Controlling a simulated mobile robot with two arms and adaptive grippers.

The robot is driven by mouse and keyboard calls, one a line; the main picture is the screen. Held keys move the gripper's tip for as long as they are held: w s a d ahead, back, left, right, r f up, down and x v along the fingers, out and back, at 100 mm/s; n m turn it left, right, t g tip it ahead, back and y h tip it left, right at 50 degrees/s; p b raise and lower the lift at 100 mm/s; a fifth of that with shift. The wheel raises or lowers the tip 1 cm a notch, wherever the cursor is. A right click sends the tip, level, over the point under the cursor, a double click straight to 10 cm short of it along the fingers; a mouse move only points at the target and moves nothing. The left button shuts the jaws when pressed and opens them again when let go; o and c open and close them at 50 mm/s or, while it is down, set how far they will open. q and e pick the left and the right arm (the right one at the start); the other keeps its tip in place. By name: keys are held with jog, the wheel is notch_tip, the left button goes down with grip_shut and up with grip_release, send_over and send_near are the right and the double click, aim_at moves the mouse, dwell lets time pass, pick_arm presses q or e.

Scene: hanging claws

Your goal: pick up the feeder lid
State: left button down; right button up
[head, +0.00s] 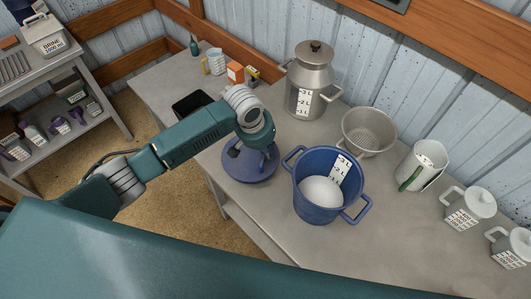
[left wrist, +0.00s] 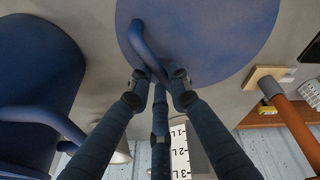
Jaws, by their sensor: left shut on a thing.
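The feeder lid (head: 240,172) is a round, flat blue disc, left of the blue feeder bucket (head: 312,207) near the table's front edge. It fills the upper middle of the left wrist view (left wrist: 222,38), with its curved blue handle (left wrist: 143,42) standing out. My left gripper (head: 264,158) is over the lid, its fingers closed on the handle, as the left wrist view (left wrist: 158,82) shows. The bucket has two side handles, a white scale and white contents. I cannot tell whether the lid touches the table. My right gripper is not in view.
A metal milk can (head: 311,85) and a grey colander (head: 368,131) stand behind the bucket. White jugs (head: 423,166) stand to the right. A black tray (head: 190,103) and small boxes (head: 235,72) lie behind my left arm. Bare table lies right of the bucket.

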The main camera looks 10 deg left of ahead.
pick_arm(q)
notch_tip(320, 180, up, 18)
jog(key=b, duration=0.2)
jog(key=shift+f, duration=0.25)
notch_tip(320, 180, up, 4)
jog(key=p, duration=0.5)
jog(key=shift+f+p, duration=0.25)
jog(key=shift+p, duration=0.15)
